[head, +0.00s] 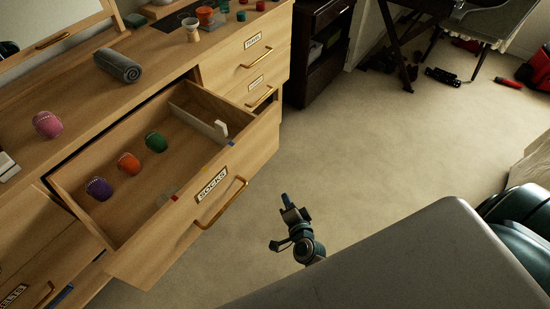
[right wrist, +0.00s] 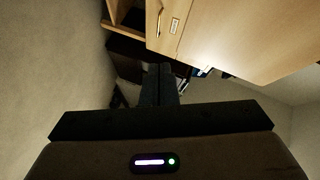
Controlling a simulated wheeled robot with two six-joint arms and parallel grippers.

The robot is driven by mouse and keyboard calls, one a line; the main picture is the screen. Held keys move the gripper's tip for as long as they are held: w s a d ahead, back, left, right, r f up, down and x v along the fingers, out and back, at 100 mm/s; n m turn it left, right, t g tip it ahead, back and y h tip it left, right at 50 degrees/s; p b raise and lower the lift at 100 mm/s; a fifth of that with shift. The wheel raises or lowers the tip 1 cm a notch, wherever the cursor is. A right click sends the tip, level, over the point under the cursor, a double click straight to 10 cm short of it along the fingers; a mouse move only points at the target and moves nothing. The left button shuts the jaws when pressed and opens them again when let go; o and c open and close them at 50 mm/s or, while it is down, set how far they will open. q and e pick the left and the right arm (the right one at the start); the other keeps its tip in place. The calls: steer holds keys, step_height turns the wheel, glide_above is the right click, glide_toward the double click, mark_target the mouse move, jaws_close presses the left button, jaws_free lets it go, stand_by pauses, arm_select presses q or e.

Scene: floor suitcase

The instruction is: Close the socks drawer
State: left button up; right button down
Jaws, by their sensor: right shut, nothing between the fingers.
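The socks drawer (head: 185,225) stands pulled far out of the wooden dresser in the head view. Its front has a "SOCKS" label (head: 212,184) and a brass bar handle (head: 222,204). Inside lie rolled socks: purple (head: 99,189), orange (head: 129,163) and green (head: 156,141). A light divider (head: 197,120) runs near its right side. My right gripper (head: 288,222) is shut and empty, in front of the drawer and to the right of its handle, not touching it. In the right wrist view its fingers (right wrist: 159,85) are together. My left gripper is not in view.
A pink rolled sock (head: 47,124) and a grey rolled cloth (head: 118,65) lie on the dresser top (head: 80,90). A dark cabinet (head: 318,50) stands beyond. The carpet (head: 380,150) before the dresser is clear.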

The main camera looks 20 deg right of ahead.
step_height(320, 180, up, 10)
steer(key=w+d+m+t+h+b, duration=0.2)
steer(key=m+h, duration=0.1)
steer(key=m, duration=0.3)
steer(key=p, duration=0.2)
glide_toward(273, 136)
steer(key=w+d, duration=0.2)
steer(key=d, duration=0.2)
steer(key=w+a, duration=0.2)
steer(key=w, duration=0.1)
steer(key=shift+f, duration=0.25)
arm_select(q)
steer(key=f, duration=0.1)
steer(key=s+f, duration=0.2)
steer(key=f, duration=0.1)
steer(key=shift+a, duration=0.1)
arm_select(e)
steer(key=shift+w+a, duration=0.15)
steer(key=shift+w, duration=0.15)
steer(key=shift+w, duration=0.1)
